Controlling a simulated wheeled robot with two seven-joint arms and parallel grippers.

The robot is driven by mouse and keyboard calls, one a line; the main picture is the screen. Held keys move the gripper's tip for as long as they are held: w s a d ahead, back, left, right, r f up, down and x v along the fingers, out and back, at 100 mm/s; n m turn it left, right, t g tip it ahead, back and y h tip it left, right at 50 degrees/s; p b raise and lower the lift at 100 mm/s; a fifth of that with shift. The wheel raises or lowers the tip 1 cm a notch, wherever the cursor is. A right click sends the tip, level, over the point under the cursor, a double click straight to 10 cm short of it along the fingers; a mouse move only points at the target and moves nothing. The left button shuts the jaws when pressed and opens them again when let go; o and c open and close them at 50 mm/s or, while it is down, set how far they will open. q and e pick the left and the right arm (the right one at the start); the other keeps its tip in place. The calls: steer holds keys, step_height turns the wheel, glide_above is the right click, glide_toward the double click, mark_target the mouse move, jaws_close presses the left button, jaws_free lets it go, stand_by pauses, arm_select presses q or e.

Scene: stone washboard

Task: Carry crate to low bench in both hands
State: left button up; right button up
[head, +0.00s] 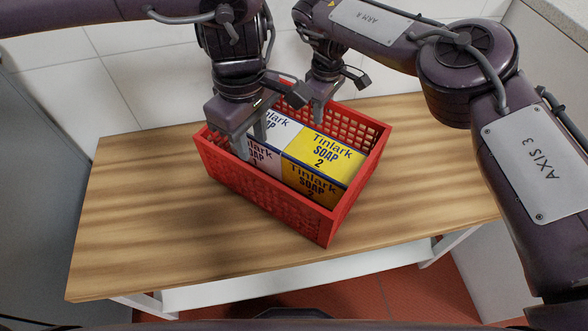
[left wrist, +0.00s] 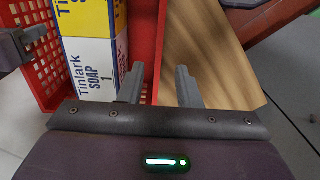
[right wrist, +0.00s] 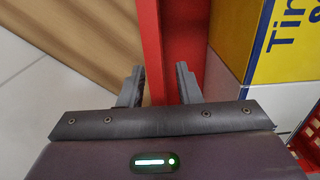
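A red crate (head: 265,195) with mesh walls sits at an angle on the wooden low bench (head: 130,220). It holds a yellow soap box (head: 325,150) marked 2 and a white soap box (head: 283,127). My left gripper (head: 250,138) is low at the crate's left side; in the left wrist view its fingers (left wrist: 158,88) stand apart with the red wall (left wrist: 150,55) between them. My right gripper (head: 318,112) is at the far side. In the right wrist view its fingers (right wrist: 158,86) are apart, with the red rim (right wrist: 165,30) between them. Finger contact cannot be told.
The bench top is clear left of the crate and at the right. A tiled wall (head: 150,75) stands behind it. A white lower shelf (head: 300,275) shows under the bench, above a red floor (head: 360,300). A grey panel (head: 35,170) stands at the left.

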step_height(320, 180, up, 12)
arm_select(q)
steer(key=shift+r, duration=0.5)
steer(key=shift+f, duration=0.1)
arm_select(e)
steer(key=shift+s+f, duration=0.1)
stand_by(0.4)
